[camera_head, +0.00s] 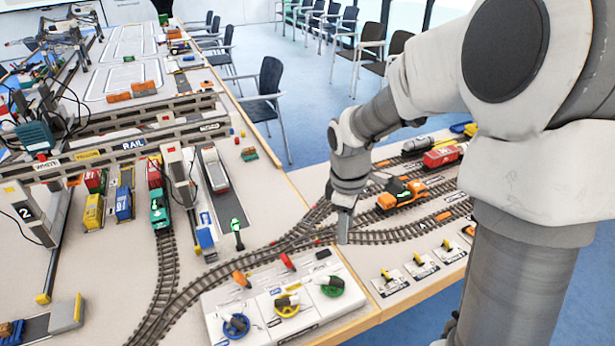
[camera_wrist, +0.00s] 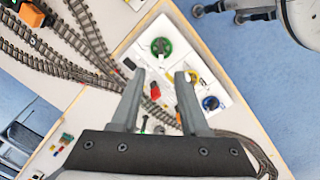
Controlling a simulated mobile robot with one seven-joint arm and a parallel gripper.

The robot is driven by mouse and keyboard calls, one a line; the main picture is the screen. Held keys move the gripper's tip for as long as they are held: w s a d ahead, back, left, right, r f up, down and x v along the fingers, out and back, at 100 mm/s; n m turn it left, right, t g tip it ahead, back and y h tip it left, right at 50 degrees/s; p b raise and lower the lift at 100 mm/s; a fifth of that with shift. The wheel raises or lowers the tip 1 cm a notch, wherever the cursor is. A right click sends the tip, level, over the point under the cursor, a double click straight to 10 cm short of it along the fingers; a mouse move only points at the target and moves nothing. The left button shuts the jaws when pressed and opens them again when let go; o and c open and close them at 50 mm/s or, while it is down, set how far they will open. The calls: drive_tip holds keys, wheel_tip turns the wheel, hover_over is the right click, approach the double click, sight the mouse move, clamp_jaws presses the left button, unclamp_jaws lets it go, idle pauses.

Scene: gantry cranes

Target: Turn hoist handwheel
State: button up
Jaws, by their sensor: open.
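A white control panel (camera_head: 262,325) lies at the front of the table with three handwheels: blue (camera_head: 236,325), yellow (camera_head: 287,305) and green (camera_head: 332,286). I cannot tell from labels which one is the hoist handwheel. My gripper (camera_head: 343,228) points down above the table, behind and slightly right of the green wheel, apart from the panel. In the wrist view my gripper (camera_wrist: 160,76) is open with nothing between its fingers. There the green wheel (camera_wrist: 161,46) lies beyond the fingertips, and the yellow wheel (camera_wrist: 191,77) is partly hidden by the right finger. The blue wheel (camera_wrist: 211,103) is to the right.
Orange (camera_head: 240,279) and red (camera_head: 287,261) levers stand along the panel's back edge. Model tracks run behind it, with an orange locomotive (camera_head: 402,194) to the right. Small lever plates (camera_head: 389,281) lie right of the panel. A gantry crane (camera_head: 130,145) spans the left table.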

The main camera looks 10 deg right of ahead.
drive_tip(key=n, duration=0.2)
hover_over(336, 279)
wheel_tip(336, 279, down, 4)
drive_tip(key=shift+g+y, duration=0.3)
wheel_tip(336, 279, down, 17)
drive_tip(key=shift+a+f+b, duration=0.1)
drive_tip(key=shift+b, duration=0.75)
clamp_jaws()
